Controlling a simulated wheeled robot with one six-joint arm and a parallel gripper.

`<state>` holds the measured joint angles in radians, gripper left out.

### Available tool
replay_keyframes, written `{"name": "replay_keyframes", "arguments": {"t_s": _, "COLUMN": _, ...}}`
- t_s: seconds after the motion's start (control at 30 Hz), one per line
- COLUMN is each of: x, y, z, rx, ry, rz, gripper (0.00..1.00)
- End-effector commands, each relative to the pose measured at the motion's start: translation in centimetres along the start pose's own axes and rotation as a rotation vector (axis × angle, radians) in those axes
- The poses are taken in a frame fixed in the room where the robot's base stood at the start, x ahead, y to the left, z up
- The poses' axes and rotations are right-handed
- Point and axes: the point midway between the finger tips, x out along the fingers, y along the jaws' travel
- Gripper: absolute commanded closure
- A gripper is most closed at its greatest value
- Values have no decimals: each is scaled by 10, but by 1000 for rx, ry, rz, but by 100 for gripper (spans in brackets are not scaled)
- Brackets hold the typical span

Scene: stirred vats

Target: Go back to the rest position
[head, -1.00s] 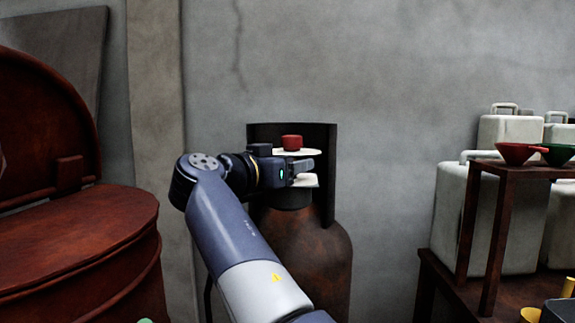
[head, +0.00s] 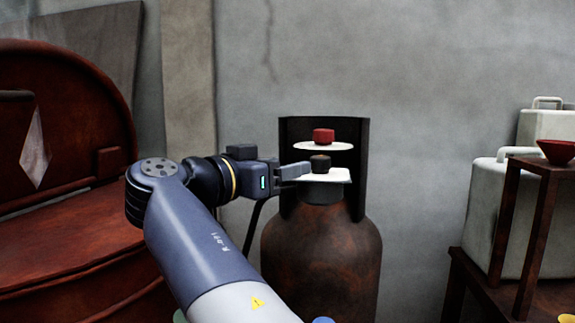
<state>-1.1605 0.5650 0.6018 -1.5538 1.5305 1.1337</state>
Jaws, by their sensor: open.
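My gripper (head: 293,171) is open and empty in the head view. Its fingers point right, and their tips show just left of a small dark knob (head: 320,163) on a rusty gas cylinder (head: 322,262). The knob stands on a white plate (head: 335,174). A red knob (head: 323,135) sits on a white disc (head: 323,146) above it. I cannot tell whether the fingertips touch the plate or are only in front of it.
A dark curved guard (head: 359,165) stands behind the knobs. A large red-brown vat (head: 60,255) fills the left. At right are a rusty stand (head: 527,200), a red funnel (head: 558,151) and a pale canister (head: 483,215). A grey wall closes the back.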

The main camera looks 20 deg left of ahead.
Motion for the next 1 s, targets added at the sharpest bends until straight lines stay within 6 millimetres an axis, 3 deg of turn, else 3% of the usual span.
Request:
{"name": "replay_keyframes", "arguments": {"t_s": 0.37, "x": 12, "y": 0, "z": 1, "rx": -1, "ry": 0, "rz": 3, "gripper": 43}}
{"name": "replay_keyframes", "arguments": {"t_s": 0.8, "x": 93, "y": 1, "z": 1, "rx": 0, "ry": 0, "rz": 4, "gripper": 43}}
{"name": "replay_keyframes", "arguments": {"t_s": 1.0, "x": 110, "y": 1, "z": 2, "rx": 1, "ry": 0, "rz": -14, "gripper": 43}}
